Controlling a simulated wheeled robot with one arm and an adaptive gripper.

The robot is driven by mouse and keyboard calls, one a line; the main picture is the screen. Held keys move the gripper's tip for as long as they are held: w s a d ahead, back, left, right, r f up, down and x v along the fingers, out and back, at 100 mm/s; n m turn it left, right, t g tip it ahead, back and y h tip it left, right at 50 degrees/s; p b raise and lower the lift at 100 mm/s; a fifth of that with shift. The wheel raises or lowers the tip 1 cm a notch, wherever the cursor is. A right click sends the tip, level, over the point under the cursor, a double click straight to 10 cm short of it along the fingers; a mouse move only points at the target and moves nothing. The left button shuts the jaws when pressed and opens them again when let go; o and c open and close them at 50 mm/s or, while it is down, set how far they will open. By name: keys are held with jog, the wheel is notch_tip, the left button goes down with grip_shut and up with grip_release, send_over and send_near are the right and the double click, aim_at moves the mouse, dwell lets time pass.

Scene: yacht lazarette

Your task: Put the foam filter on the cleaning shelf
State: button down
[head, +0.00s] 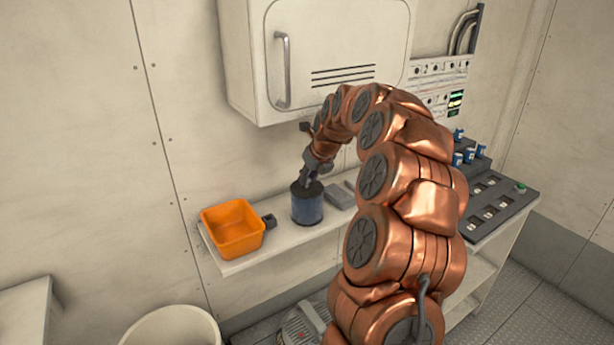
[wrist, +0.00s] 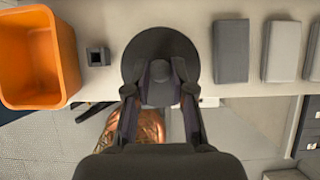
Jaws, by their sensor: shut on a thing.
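A blue, see-through cylinder (head: 307,208) with a dark round top (wrist: 160,48) stands upright on the pale wall shelf (head: 262,252). My gripper (head: 311,181) points down onto this top from above. In the wrist view, the fingers of my gripper (wrist: 160,90) close on a small dark knob at the middle of the round top. The top looks seated on the cylinder, and the cylinder's body is hidden from the wrist. I cannot tell for sure which thing is the foam filter. No label for a cleaning shelf shows.
An orange bin (head: 232,229) and a small dark square block (wrist: 97,57) are left of the cylinder. Grey blocks (wrist: 231,52) lie to its right. A white cabinet (head: 330,55) hangs above. A control panel (head: 497,210) is at right, a white round container (head: 170,328) below.

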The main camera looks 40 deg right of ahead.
jog(key=shift+f, duration=0.15)
jog(key=c, duration=1)
grip_release()
jog(key=shift+r, duration=0.2)
